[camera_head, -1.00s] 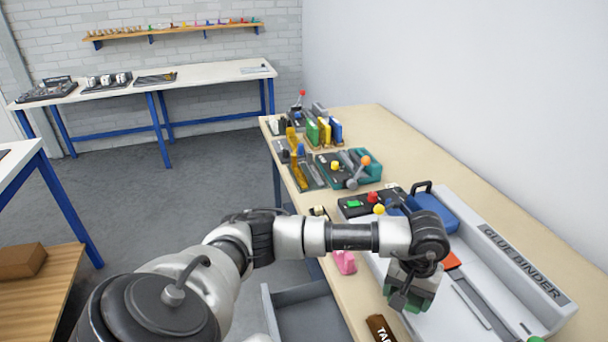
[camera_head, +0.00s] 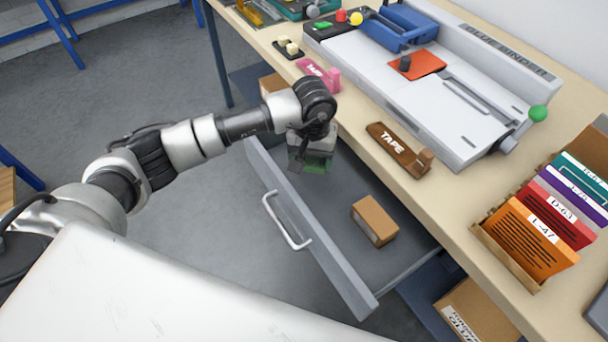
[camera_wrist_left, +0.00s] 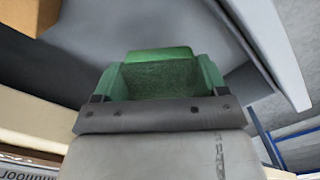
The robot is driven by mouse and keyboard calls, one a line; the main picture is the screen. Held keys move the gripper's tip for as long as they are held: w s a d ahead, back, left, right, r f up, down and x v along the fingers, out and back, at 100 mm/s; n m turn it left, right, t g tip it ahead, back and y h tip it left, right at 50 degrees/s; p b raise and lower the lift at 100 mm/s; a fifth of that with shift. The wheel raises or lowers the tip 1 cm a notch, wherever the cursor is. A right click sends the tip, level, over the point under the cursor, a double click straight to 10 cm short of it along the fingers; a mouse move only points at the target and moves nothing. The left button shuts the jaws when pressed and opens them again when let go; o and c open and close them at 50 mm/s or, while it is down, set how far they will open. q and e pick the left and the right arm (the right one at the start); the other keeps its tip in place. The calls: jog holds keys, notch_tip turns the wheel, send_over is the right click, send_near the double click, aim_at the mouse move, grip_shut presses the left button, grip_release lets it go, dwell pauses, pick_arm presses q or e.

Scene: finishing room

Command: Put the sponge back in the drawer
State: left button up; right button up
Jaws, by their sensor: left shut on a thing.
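My left gripper (camera_head: 311,150) is shut on the sponge, a green block (camera_head: 316,162) seen below the wrist in the head view. The sponge (camera_wrist_left: 160,75) also shows in the left wrist view, at the end of the gripper (camera_wrist_left: 155,105). The grey drawer (camera_head: 318,243) under the bench is pulled open. The gripper and sponge hang above the far end of its opening, apart from its floor. A brown box (camera_head: 374,220) lies inside the drawer, nearer the middle. My right gripper is not in view.
The bench edge runs along the drawer's right side. On it are a brown tape dispenser (camera_head: 398,150), a pink dispenser (camera_head: 320,74), a glue binder (camera_head: 440,95) and a folder rack (camera_head: 500,245). The drawer floor left of the box is clear.

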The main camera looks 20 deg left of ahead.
aim_at(311, 182)
pick_arm(q)
jog(key=shift+f, duration=3.4)
jog(key=o, duration=1)
jog(key=shift+r, duration=0.1)
jog(key=shift+c, duration=0.2)
notch_tip(311, 182, up, 12)
jog(key=shift+r, duration=0.2)
